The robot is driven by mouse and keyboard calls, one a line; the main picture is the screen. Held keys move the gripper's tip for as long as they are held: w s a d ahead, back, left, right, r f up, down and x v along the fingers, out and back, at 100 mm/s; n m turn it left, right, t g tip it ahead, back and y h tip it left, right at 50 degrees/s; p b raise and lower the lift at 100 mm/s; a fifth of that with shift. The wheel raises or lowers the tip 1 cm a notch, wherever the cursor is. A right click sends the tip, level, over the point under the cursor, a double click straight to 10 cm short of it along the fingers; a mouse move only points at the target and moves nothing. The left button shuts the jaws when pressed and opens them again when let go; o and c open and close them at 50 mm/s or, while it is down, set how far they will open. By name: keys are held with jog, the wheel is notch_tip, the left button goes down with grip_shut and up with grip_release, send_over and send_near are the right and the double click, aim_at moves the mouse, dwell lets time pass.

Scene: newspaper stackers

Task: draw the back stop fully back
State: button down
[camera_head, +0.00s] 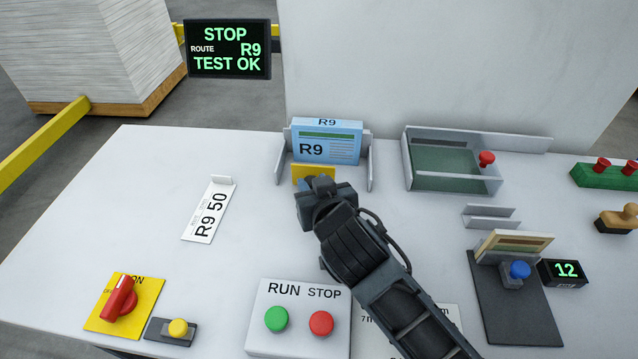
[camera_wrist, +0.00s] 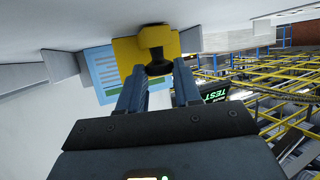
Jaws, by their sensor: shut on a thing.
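A light-blue bundle or card marked R9 (camera_head: 327,145) stands between two grey side walls (camera_head: 282,160) at the back of the table. A small yellow plate (camera_head: 299,172), seemingly the back stop, is upright right in front of it. In the wrist view the yellow plate (camera_wrist: 128,50) carries a yellow knob with a black stem (camera_wrist: 156,40). My gripper (camera_wrist: 158,70) is shut on this knob, with one finger on either side. In the head view my gripper (camera_head: 318,187) hides the knob and part of the plate.
A grey tray with a green floor (camera_head: 440,165) and red knob stands to the right. A display (camera_head: 228,49) reads STOP, ROUTE R9, TEST OK. A RUN/STOP button box (camera_head: 298,345) and red rotary switch (camera_head: 119,300) are nearer. The table left of my gripper is mostly clear.

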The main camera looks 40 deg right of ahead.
aim_at(314, 171)
jog(key=c, duration=0.8)
grip_release()
jog(key=shift+r, duration=0.5)
notch_tip(314, 171, up, 3)
jog(key=s+d+r, duration=0.6)
jog(key=d+r, duration=0.1)
jog(key=d, duration=0.2)
jog(key=shift+s+d+b, duration=0.3)
jog(key=shift+s+b, duration=0.1)
jog(key=shift+b, duration=0.05)
